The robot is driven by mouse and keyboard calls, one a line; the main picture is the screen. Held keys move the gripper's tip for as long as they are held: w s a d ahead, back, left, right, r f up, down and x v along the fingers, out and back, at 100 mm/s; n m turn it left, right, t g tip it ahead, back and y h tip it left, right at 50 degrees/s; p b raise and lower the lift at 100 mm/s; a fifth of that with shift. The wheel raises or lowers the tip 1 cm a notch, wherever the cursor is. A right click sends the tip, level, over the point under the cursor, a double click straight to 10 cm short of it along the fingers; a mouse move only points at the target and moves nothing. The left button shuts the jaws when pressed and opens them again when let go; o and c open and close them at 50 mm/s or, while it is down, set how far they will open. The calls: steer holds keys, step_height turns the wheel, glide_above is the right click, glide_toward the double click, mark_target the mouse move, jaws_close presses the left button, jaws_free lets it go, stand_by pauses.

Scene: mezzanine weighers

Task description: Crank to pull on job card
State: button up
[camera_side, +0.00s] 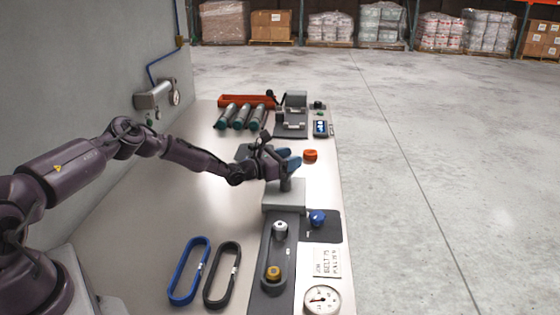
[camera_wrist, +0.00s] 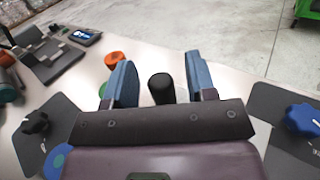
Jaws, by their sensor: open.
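My gripper (camera_side: 283,160) is open, with two blue fingers, above the grey block (camera_side: 282,197) at the bench's right side. In the wrist view a black round-ended handle (camera_wrist: 161,89) stands between the fingers, with a gap on either side; the gripper's plate hides its lower part. In the side view a grey post (camera_side: 286,184) rises from the block under the fingers. A dark rail (camera_side: 265,289) below the block carries a pale pulley (camera_side: 280,231) and a yellow one (camera_side: 273,273). The white job card (camera_side: 326,262) lies to the right; its handwriting starts "JOB BELT" and is otherwise unclear.
A blue star knob (camera_side: 317,217) sits right of the block, with a round dial (camera_side: 322,299) below the card. A blue belt (camera_side: 188,270) and a black belt (camera_side: 222,275) lie left of the rail. An orange ring (camera_side: 310,156) lies beyond the gripper. The bench's left middle is clear.

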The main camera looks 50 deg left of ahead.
steer(key=s+a, duration=0.2)
steer(key=s, duration=1)
steer(key=shift+s, duration=0.35)
